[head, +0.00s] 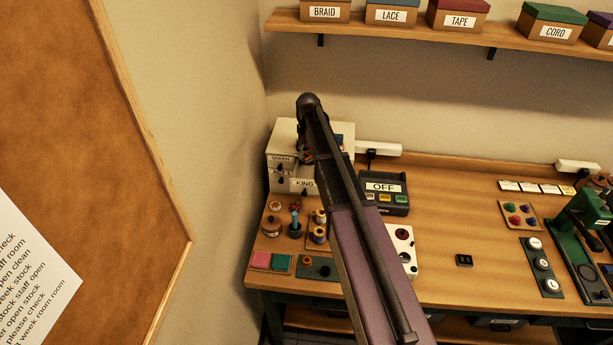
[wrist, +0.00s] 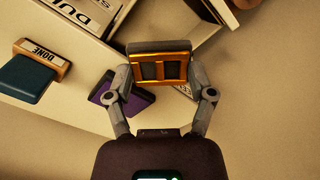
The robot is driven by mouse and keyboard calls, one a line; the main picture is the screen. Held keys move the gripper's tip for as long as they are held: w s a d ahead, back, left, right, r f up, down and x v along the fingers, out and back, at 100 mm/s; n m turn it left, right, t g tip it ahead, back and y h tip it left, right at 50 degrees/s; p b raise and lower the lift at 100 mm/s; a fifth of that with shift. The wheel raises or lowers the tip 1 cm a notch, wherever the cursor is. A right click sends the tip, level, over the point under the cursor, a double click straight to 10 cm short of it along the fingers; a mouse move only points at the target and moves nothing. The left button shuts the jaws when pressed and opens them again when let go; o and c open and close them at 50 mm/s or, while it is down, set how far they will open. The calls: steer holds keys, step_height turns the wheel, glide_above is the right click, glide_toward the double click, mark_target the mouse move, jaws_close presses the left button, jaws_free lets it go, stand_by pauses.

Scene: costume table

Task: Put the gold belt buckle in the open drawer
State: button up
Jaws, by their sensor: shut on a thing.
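The gold belt buckle (wrist: 160,49) is a rectangular gold frame with two dark openings. In the wrist view, my gripper (wrist: 161,76) is shut on it, one finger at each side, and holds it up in front of the camera. In the head view, my arm hides the buckle and most of the gripper, near the pale drawer cabinet (head: 283,133) at the table's left end. A label starting "DU" (wrist: 93,10) shows in the wrist view. I cannot tell for certain which drawer is open.
A purple block (wrist: 108,91) lies behind the left finger; a teal block (wrist: 27,77) sits beside a DONE label (wrist: 41,59). Spools (head: 320,235) and pads (head: 270,262) stand before the cabinet. A black box marked OFF (head: 398,207) is right of it. The middle tabletop is largely clear.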

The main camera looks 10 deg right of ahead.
steer(key=shift+f+b, duration=2.8)
steer(key=shift+f, duration=0.15)
steer(key=shift+f+b, duration=1.85)
steer(key=shift+f, duration=0.15)
steer(key=o, duration=1.2)
steer(key=shift+r, duration=0.2)
step_height(320, 180, up, 12)
steer(key=p, duration=1.2)
